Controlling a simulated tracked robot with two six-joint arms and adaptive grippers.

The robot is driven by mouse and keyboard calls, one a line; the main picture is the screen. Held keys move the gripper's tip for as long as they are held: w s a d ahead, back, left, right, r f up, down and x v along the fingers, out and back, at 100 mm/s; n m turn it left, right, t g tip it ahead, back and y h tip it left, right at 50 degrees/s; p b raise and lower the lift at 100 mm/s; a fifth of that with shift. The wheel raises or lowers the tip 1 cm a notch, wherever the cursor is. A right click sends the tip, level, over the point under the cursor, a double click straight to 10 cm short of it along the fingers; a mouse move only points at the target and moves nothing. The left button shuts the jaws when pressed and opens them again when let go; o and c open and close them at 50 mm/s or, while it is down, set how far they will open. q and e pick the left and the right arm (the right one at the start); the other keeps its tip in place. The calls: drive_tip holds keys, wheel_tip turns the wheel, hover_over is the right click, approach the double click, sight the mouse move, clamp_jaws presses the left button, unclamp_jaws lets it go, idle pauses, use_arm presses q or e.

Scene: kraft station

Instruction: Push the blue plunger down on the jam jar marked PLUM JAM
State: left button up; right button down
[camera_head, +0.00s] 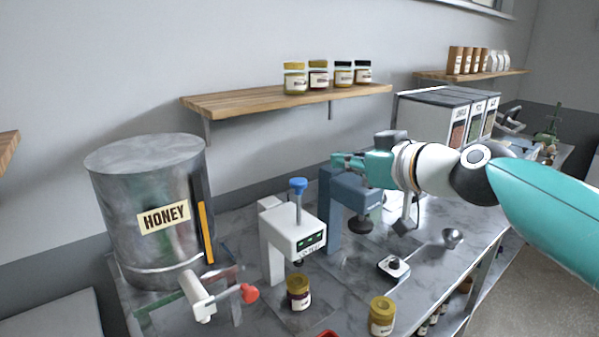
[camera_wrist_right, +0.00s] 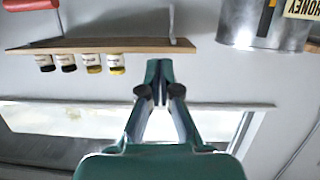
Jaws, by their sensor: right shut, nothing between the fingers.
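The blue plunger (camera_head: 298,186) is a round knob on a metal rod, standing up from the top of a white press (camera_head: 278,236) with a small green display. A jar with a gold lid (camera_head: 298,291) stands below the press head; its label is too small to read. My right gripper (camera_head: 336,161) comes in from the right, above and to the right of the plunger and apart from it. Its fingers are shut and empty, as the right wrist view (camera_wrist_right: 160,82) also shows. Neither the press nor the plunger can be made out in that view. My left gripper is not in view.
A blue-grey machine (camera_head: 331,207) stands right beside the white press, below my right gripper. The steel honey tank (camera_head: 120,217) with a red-handled tap is at left. Another gold-lidded jar (camera_head: 381,315) stands at the front. A wooden shelf (camera_head: 240,99) with several jars is above.

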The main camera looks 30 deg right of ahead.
drive_tip(key=p, duration=0.3)
hover_over(302, 186)
wheel_tip(302, 186, down, 2)
drive_tip(key=shift+f, duration=0.25)
wheel_tip(302, 186, down, 3)
drive_tip(key=b, duration=0.2)
drive_tip(key=shift+d+b, duration=0.1)
drive_tip(key=shift+b, duration=0.2)
drive_tip(key=shift+s+f, duration=0.1)
drive_tip(key=shift+f, duration=0.45)
drive_tip(key=shift+b, duration=0.3)
